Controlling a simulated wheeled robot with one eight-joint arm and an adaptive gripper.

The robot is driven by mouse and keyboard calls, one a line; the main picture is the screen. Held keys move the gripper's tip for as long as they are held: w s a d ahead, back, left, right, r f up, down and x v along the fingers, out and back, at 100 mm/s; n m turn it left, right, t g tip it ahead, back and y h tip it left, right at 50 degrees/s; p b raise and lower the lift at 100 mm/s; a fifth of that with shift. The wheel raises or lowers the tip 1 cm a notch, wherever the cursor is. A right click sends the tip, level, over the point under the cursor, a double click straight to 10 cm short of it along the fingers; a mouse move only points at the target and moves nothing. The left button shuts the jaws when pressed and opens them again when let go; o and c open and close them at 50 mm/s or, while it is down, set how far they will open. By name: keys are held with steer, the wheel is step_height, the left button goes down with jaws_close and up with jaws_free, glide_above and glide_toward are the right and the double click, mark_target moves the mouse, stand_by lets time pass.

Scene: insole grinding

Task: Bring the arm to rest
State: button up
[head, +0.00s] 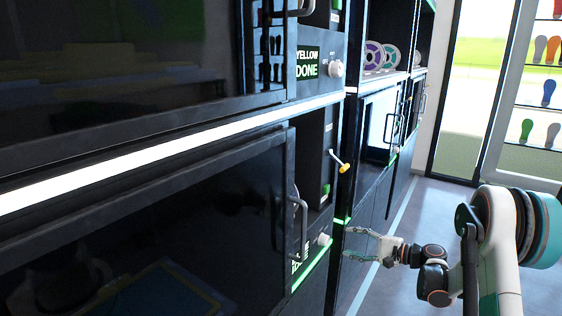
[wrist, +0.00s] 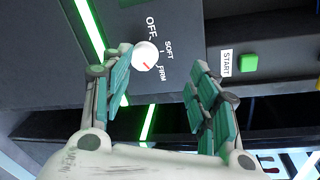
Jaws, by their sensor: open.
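My gripper (head: 358,244) is at the end of my arm, low on the right side of the head view, in front of the dark machine cabinets. In the wrist view my gripper (wrist: 158,105) shows two teal-padded fingers spread apart with nothing between them. Beyond the fingers is a control panel with a white knob (wrist: 145,56) marked OFF, SOFT and FIRM. Its red mark points towards FIRM. A green START button (wrist: 249,63) is to the right of the fingers. I cannot tell whether the left finger touches the knob.
A lever with a yellow tip (head: 343,168) sticks out above my gripper. Door handles (head: 299,222) jut from the cabinets. A panel reads YELLOW DONE (head: 307,63). Shelves with coloured insoles (head: 548,93) stand at the far right. Grey floor (head: 425,207) is open beside the cabinets.

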steer(key=s+a+r+n+g+h, duration=0.1)
steer(key=s+a+r+n+h, duration=0.2)
steer(key=s+a+r, duration=0.35)
steer(key=s+a+r+n+g+h, duration=0.2)
steer(key=s+a+r+n+h, duration=0.15)
steer(key=s+r, duration=0.55)
steer(key=s+d+n+h, duration=0.1)
steer(key=s+n+h, duration=0.1)
steer(key=s, duration=1)
steer(key=s+d+n+h, duration=0.2)
steer(key=s+n+h, duration=0.1)
steer(key=s, duration=1)
steer(key=shift+s+d+f+n+t+h, duration=0.25)
steer(key=shift+d+f+n+t+h, duration=0.1)
steer(key=shift+h, duration=0.5)
